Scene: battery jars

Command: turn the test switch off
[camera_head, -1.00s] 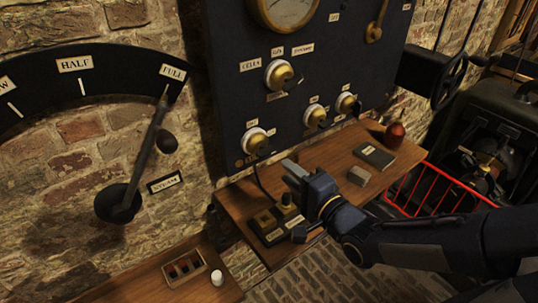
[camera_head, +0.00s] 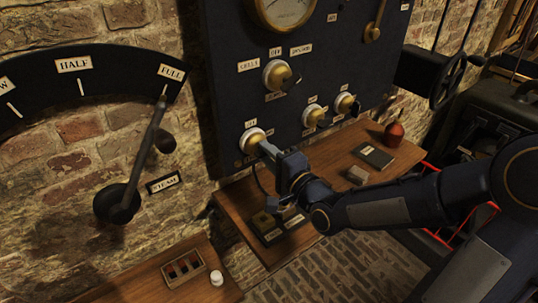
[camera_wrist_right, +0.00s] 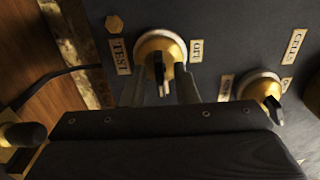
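The test switch (camera_head: 251,141) is a brass knob on a pale round base, low on the left of the dark panel. In the right wrist view the switch (camera_wrist_right: 161,46) has a TEST label (camera_wrist_right: 119,56) on its left and an OFF label (camera_wrist_right: 195,50) on its right. Its small dark lever (camera_wrist_right: 159,70) points down the picture, between the two labels. My right gripper (camera_head: 266,150) is at the switch. In the wrist view its two fingers (camera_wrist_right: 160,90) are apart, one on each side of the lever; contact cannot be told. My left gripper is out of view.
Other brass switches (camera_head: 276,74) sit on the panel (camera_head: 232,40). Below is a wooden shelf (camera_head: 330,157) with a dark box (camera_head: 276,226), a dark book-like block (camera_head: 373,157) and a red jar (camera_head: 393,134). A big lever (camera_head: 137,165) stands at the left.

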